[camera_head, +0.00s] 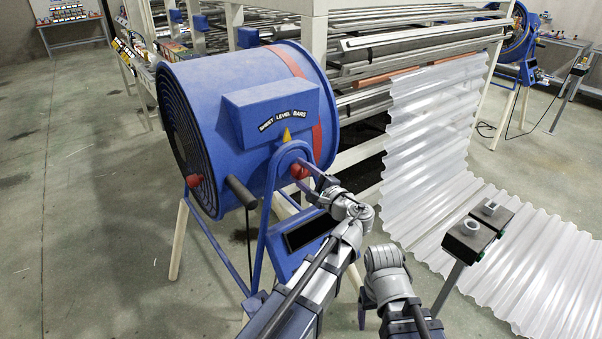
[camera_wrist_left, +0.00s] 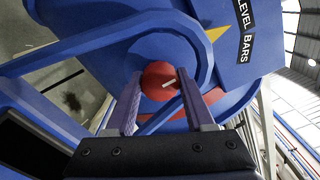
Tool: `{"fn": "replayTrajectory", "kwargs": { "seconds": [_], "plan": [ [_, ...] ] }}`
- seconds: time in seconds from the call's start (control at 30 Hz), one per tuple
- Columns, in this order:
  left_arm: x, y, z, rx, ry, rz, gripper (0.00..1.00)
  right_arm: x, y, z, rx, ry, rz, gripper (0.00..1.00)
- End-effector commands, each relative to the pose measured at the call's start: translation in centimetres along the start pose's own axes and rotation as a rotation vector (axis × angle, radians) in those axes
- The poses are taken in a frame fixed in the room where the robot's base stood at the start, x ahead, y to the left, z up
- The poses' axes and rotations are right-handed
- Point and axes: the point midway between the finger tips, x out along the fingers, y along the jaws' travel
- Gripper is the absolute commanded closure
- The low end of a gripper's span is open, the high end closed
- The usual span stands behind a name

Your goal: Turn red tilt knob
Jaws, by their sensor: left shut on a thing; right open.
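In the left wrist view the red knob (camera_wrist_left: 158,76) is between the two fingers of my left gripper (camera_wrist_left: 160,88). My left gripper (camera_head: 308,179) is shut on the knob. My right gripper (camera_head: 362,309) hangs low at the bottom, open and away from the drum; its fingers are partly hidden.
A second red knob (camera_head: 193,181) is on the drum's left side, near a dark cylindrical handle (camera_head: 241,192). A dark-screened blue panel (camera_head: 305,232) is below the bracket. Clear corrugated sheet (camera_head: 425,170) and a two-button pedestal (camera_head: 470,237) are at right. Floor at left is open.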

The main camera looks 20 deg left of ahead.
Motion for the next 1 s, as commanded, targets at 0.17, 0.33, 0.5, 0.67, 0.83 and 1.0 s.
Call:
{"fn": "replayTrajectory", "kwargs": {
  "seconds": [0.17, 0.33, 0.5, 0.67, 0.83, 1.0],
  "plan": [
    [-0.06, 0.1, -0.02, 0.012, 0.001, 0.003, 1.0, 0.03, 0.0, 0.0, 0.0, 0.0, 0.0, 0.24],
    [-0.07, 0.11, -0.01, 0.014, 0.001, 0.003, 1.0, 0.04, 0.0, 0.0, 0.0, 0.0, 0.0, 0.24],
    [-0.07, 0.12, -0.02, 0.013, 0.001, 0.003, 0.45, 0.04, 0.0, 0.0, 0.0, 0.0, 0.0, 0.24],
    [-0.05, 0.09, -0.01, 0.013, 0.001, 0.002, 0.27, 0.03, 0.0, 0.0, 0.0, 0.0, 0.0, 0.24],
    [-0.03, 0.06, 0.0, 0.013, 0.001, 0.001, 0.16, 0.02, 0.0, 0.0, 0.0, 0.0, 0.0, 0.24],
    [-0.02, 0.04, 0.01, 0.012, 0.0, 0.001, 0.16, 0.01, 0.0, 0.0, 0.0, 0.0, 0.0, 0.24]
  ]
}}
